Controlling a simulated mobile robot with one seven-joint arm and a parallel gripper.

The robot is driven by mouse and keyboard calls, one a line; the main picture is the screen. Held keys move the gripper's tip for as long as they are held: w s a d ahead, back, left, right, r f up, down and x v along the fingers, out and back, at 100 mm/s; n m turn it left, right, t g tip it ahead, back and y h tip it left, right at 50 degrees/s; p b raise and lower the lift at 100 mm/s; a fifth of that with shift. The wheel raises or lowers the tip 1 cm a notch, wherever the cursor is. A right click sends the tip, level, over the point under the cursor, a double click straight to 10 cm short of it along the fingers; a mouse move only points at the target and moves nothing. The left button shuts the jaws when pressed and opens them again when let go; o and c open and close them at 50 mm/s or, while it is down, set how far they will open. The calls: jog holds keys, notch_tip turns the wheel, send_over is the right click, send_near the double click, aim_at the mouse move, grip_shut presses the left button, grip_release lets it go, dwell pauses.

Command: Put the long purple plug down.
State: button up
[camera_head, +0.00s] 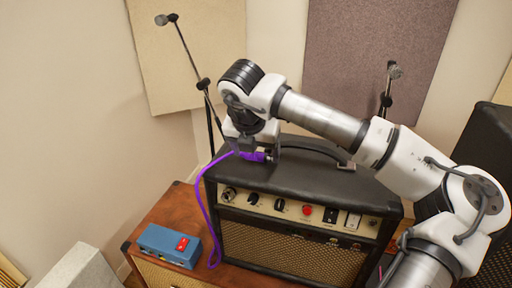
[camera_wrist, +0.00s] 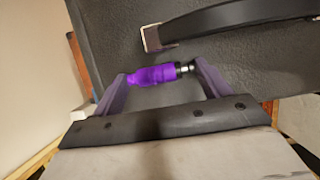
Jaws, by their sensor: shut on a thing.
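The long purple plug (camera_wrist: 158,74) lies crosswise between the two fingers of my gripper (camera_wrist: 160,80) in the wrist view, its metal tip at the right finger and its purple end at the left finger. In the head view the plug (camera_head: 252,156) is at my gripper (camera_head: 250,150), over the left part of the black amplifier top (camera_head: 318,175). A purple cable (camera_head: 204,205) runs from the plug down the amplifier's left side, towards the blue pedal. My gripper is shut on the plug. I cannot tell whether the plug touches the amplifier top.
The amplifier's black handle (camera_head: 312,149) arches just right of my gripper. The blue pedal (camera_head: 160,243) with a red switch sits on a brown cabinet (camera_head: 188,207) at lower left. Microphone stands (camera_head: 190,60) rise behind. The amplifier top's front strip is clear.

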jog(key=shift+f+b, duration=0.25)
jog(key=shift+b, duration=0.2)
jog(key=shift+f, duration=0.1)
jog(key=o, duration=1)
jog(key=shift+r+p, duration=0.6)
jog(key=shift+p, duration=0.05)
jog(key=b+v, duration=0.4)
jog(key=v, duration=0.7)
jog(key=shift+s+r, duration=0.25)
jog(key=shift+a, duration=0.1)
